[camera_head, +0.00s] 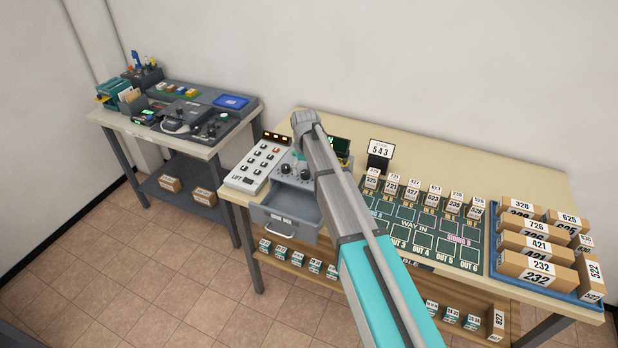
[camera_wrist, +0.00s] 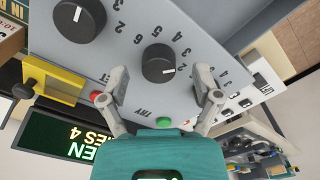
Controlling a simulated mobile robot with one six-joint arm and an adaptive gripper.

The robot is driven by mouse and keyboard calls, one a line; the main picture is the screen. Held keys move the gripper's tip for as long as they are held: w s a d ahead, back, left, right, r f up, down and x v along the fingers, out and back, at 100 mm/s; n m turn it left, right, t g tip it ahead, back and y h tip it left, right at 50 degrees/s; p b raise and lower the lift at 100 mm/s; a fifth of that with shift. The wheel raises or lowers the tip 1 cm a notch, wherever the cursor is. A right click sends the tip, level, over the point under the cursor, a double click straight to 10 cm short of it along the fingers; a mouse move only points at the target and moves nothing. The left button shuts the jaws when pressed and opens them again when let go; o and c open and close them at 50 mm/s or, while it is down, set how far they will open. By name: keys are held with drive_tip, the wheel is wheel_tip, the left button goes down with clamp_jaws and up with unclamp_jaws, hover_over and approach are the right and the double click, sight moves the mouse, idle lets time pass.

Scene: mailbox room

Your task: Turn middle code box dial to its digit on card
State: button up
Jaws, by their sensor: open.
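The grey code box (camera_head: 275,188) stands on the pale table, with two black dials visible; my arm hides part of its face. In the wrist view, one dark dial (camera_wrist: 158,63) with a white pointer mark lies between my open fingertips (camera_wrist: 159,82), with gaps at both sides. Another dial (camera_wrist: 80,18) is at upper left. Digits are printed around them. I cannot tell for certain which dial is the middle one. A green button (camera_wrist: 163,122) is by the word TRY. The card (camera_head: 380,149) reads 543. The head view hides my fingertips.
A grey drawer (camera_head: 287,212) stands open below the box. A white LIFT keypad (camera_head: 257,167) is beside it. A dark display with green letters (camera_wrist: 72,138) and a yellow part (camera_wrist: 52,83) are close to my gripper. Boxes fill a blue tray (camera_head: 493,262).

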drive_tip(key=shift+f+b, duration=0.45)
drive_tip(key=shift+f, duration=0.2)
